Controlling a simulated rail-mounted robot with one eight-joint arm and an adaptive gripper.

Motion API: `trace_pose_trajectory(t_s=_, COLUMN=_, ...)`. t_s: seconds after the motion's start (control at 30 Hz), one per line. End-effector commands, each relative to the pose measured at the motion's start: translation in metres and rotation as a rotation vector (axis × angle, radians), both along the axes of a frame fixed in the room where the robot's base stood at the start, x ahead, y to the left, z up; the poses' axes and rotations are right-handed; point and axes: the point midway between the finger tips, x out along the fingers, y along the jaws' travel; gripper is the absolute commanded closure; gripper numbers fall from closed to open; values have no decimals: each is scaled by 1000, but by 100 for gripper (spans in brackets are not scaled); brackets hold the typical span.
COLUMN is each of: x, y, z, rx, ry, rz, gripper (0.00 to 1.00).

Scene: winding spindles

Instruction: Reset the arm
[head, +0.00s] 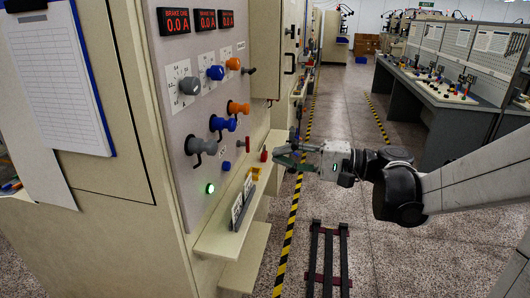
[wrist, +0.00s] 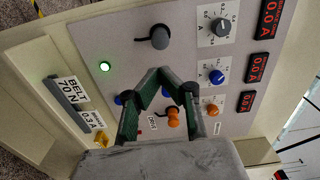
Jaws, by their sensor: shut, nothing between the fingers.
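My gripper (head: 283,160) is at the end of my arm, which reaches in from the right in the head view. It is in front of the control panel (head: 178,130), apart from it and to the right of the knobs. In the wrist view the green fingers (wrist: 163,72) come together at their tips with nothing held. Behind them are a grey knob (wrist: 159,37), a blue knob (wrist: 217,77) and an orange knob (wrist: 173,117). The fingers partly hide another blue knob.
A lit green lamp (head: 210,188) sits low on the panel, under red displays (head: 205,19) reading 0.0 A. A ledge (head: 232,225) below holds label cards. A clipboard (head: 60,75) hangs at left.

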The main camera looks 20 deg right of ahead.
Motion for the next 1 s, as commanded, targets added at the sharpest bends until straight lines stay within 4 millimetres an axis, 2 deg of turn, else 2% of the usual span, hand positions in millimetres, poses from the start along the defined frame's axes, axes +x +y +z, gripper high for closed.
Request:
trace_pose_trajectory(t_s=0.23, x=0, y=1, z=0, rx=-3, ry=2, rz=0, gripper=100)
trace_pose_trajectory(t_s=0.37, x=-3, y=12, z=-8, rx=-49, ry=27, rz=-1, gripper=100)
trace_pose_trajectory(t_s=0.53, x=-18, y=43, z=-37, rx=-233, ry=107, rz=-9, gripper=100)
trace_pose_trajectory(t_s=0.7, x=-44, y=64, z=-73, rx=-480, ry=169, rz=-22, gripper=100)
trace_pose_trajectory(t_s=0.83, x=-67, y=69, z=-98, rx=-676, ry=186, rz=-31, gripper=100)
trace_pose_trajectory(t_s=1.0, x=-98, y=62, z=-124, rx=-936, ry=168, rz=-43, gripper=100)
